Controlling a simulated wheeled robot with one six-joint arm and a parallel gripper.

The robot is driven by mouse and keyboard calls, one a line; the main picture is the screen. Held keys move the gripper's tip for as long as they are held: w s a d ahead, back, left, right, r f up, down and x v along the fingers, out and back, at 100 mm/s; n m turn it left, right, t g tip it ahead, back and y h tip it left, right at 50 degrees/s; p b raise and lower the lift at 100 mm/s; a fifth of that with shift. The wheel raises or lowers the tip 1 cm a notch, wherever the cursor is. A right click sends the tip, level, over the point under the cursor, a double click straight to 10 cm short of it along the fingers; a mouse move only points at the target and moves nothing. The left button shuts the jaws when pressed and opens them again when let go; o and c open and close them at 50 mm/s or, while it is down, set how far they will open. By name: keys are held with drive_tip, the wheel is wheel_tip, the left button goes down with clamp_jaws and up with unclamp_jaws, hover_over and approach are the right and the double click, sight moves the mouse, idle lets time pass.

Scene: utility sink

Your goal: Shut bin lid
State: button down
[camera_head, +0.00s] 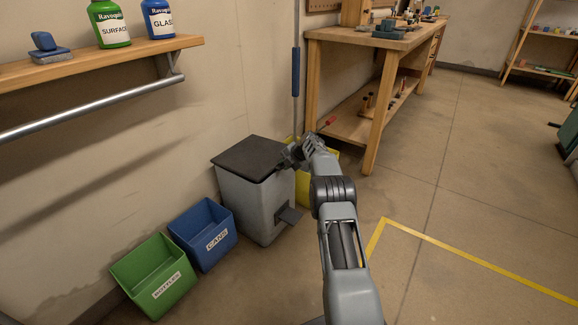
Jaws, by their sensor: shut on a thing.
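The grey pedal bin (243,207) stands on the floor against the wall. Its dark lid (253,157) lies across the top and looks flat or nearly so; a small gap cannot be ruled out at this size. My gripper (290,158) is at the lid's right edge and is shut on it. The fingertips are small and dark against the lid, so the exact grip is hard to see. The foot pedal (290,215) sticks out low at the bin's front.
A blue cans box (203,235) and a green bottles box (153,276) stand left of the bin. A yellow container (305,188) is partly hidden behind my arm. A wooden workbench (372,42) stands behind. A shelf (100,62) with a rail is at upper left. Floor at right is clear.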

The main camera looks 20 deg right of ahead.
drive_tip(key=shift+a+f, duration=0.15)
drive_tip(key=shift+a, duration=0.15)
drive_tip(key=c, duration=1.2)
unclamp_jaws()
drive_tip(key=shift+d, duration=0.2)
drive_tip(key=p+v, duration=0.3)
drive_tip(key=v, duration=1.1)
drive_tip(key=shift+p, duration=0.4)
drive_tip(key=shift+a, duration=0.15)
